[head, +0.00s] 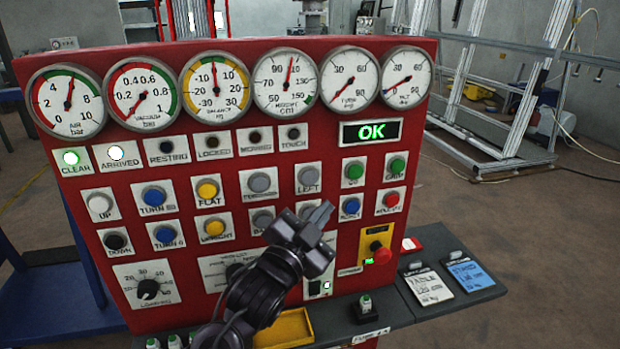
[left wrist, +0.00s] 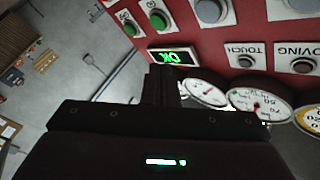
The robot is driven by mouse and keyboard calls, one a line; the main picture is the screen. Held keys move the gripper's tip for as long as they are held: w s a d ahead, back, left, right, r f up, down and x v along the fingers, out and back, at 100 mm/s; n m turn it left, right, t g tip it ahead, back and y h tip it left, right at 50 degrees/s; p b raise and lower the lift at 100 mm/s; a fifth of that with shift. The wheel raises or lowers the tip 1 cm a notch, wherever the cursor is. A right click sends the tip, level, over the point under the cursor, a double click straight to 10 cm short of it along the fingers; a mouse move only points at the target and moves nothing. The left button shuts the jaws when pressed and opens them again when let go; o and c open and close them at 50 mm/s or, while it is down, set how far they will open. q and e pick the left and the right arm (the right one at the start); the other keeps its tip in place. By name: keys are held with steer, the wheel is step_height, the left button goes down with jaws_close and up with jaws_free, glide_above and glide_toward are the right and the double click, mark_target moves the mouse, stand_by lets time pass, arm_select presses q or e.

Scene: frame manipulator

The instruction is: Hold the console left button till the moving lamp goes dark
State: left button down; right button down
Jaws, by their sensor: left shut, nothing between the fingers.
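The grey LEFT button (head: 308,175) is on the red console (head: 130,208), right of another grey button (head: 259,182). It also shows at the top of the left wrist view (left wrist: 209,10). The MOVING lamp (head: 255,137) is dark; it shows dark in the left wrist view too (left wrist: 303,65). My left gripper (head: 321,213) is shut and empty, in front of the panel, just below the LEFT button in the picture. It hides the control beneath that button. Its fingers (left wrist: 164,84) show in the wrist view, apart from the LEFT button. My right gripper is not in view.
The CLEAR lamp (head: 71,158) and ARRIVED lamp (head: 116,153) are lit, and the display (head: 371,132) reads OK. A red stop knob (head: 381,253) is right of the gripper. A yellow tray (head: 284,328) and cards (head: 427,287) lie on the shelf below.

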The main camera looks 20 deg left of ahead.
mark_target(317, 177)
arm_select(q)
steer(key=w+a, duration=0.1)
steer(key=w, duration=0.1)
steer(key=w+a+p, duration=0.1)
steer(key=w+a, duration=0.2)
steer(key=w, duration=0.1)
steer(key=shift+w+a, duration=0.25)
steer(key=shift+w, duration=0.1)
steer(key=shift+w+a, duration=0.1)
stand_by(1.8)
steer(key=shift+w+a, duration=0.15)
steer(key=shift+w, duration=0.1)
steer(key=shift+w+a+p, duration=0.3)
steer(key=shift+w, duration=0.05)
stand_by(2.5)
steer(key=shift+s+d, duration=0.1)
stand_by(1.5)
steer(key=shift+s+d, duration=0.4)
steer(key=shift+s, duration=0.2)
